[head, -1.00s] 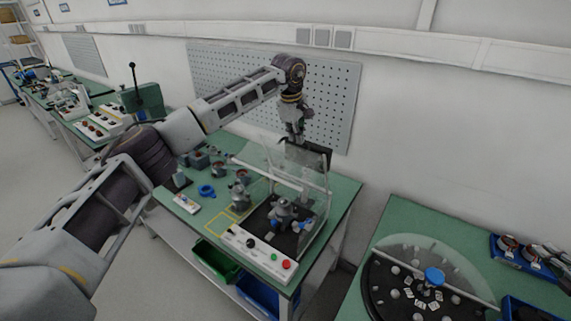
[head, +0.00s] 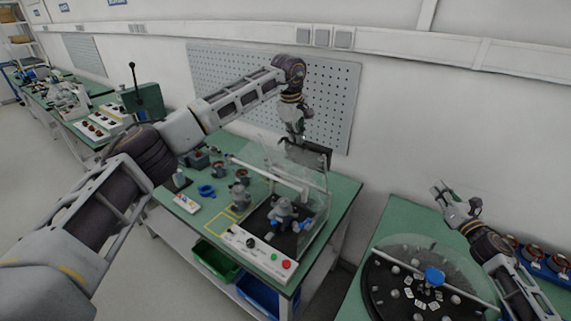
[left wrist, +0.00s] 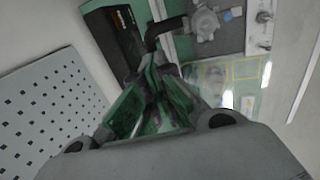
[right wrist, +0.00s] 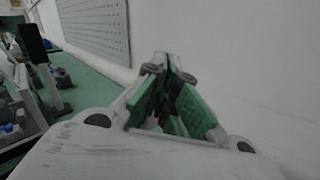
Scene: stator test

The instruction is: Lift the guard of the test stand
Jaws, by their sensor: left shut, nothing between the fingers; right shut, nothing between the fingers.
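The test stand (head: 250,243) stands on the green middle table, with a black bed, a motor-like unit (head: 283,211) and a button panel at its front. Its clear guard (head: 312,180) has a pale bar (head: 270,173) and rises around the unit; its exact angle is hard to tell. My left gripper (head: 298,137) is shut and empty, above the stand's back beside a dark panel (head: 318,155). In the left wrist view its fingers (left wrist: 153,62) are closed near that dark panel (left wrist: 125,45). My right gripper (head: 440,190) is shut and empty above the right table, far from the guard.
The right table carries a round black turntable (head: 385,292) under a clear cover and a blue tray (head: 562,275) of parts. Small parts, including a blue ring (head: 206,190), lie left of the stand. A perforated board (head: 225,85) hangs on the wall behind. A gap separates the tables.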

